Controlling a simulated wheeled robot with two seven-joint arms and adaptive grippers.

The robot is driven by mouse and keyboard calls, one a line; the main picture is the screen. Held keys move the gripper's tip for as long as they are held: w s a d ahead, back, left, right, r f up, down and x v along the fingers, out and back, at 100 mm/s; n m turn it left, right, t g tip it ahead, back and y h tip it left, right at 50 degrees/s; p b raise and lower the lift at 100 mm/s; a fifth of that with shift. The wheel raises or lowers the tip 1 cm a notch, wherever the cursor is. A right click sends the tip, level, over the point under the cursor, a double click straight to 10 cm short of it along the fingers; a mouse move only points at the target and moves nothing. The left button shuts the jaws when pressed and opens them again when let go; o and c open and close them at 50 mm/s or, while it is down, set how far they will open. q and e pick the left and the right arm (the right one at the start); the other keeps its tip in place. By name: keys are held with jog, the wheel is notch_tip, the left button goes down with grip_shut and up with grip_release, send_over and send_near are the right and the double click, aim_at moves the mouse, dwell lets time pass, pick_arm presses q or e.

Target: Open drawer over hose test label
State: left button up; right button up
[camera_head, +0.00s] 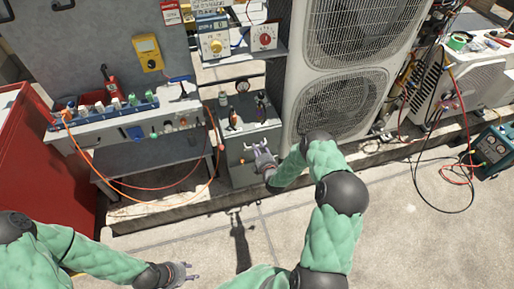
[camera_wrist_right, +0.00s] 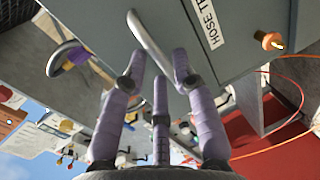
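The grey cabinet (camera_head: 236,168) stands left of the big condenser. My right gripper (camera_head: 262,153) is at its front face. In the right wrist view a white label (camera_wrist_right: 208,22) reading "HOSE T…" is cut off by the frame edge. A silver bar handle (camera_wrist_right: 148,36) is beside it on the grey front. My right gripper (camera_wrist_right: 159,62) has its fingers apart, with the handle crossing the gap between the fingertips; I cannot tell whether they touch. The drawer front looks closed. My left gripper (camera_head: 184,273) is low over the floor, away from the cabinet, its fingers apart.
A second handle (camera_wrist_right: 68,58) with a purple part shows in the right wrist view. An orange fitting (camera_wrist_right: 268,40) sticks out near the label. A workbench (camera_head: 145,155) with orange hose, a red cabinet (camera_head: 50,165) and a condenser (camera_head: 335,105) flank the grey cabinet. Floor in front is clear.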

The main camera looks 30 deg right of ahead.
jog(key=shift+b+x, duration=0.3)
jog(key=shift+x, duration=1)
jog(key=shift+c, duration=0.2)
grip_shut()
jog(key=f+p+v, duration=0.3)
jog(key=v, duration=1.3)
jog(key=shift+s, duration=0.4)
jog(key=shift+a+f, duration=0.15)
jog(key=shift+o, duration=0.2)
grip_release()
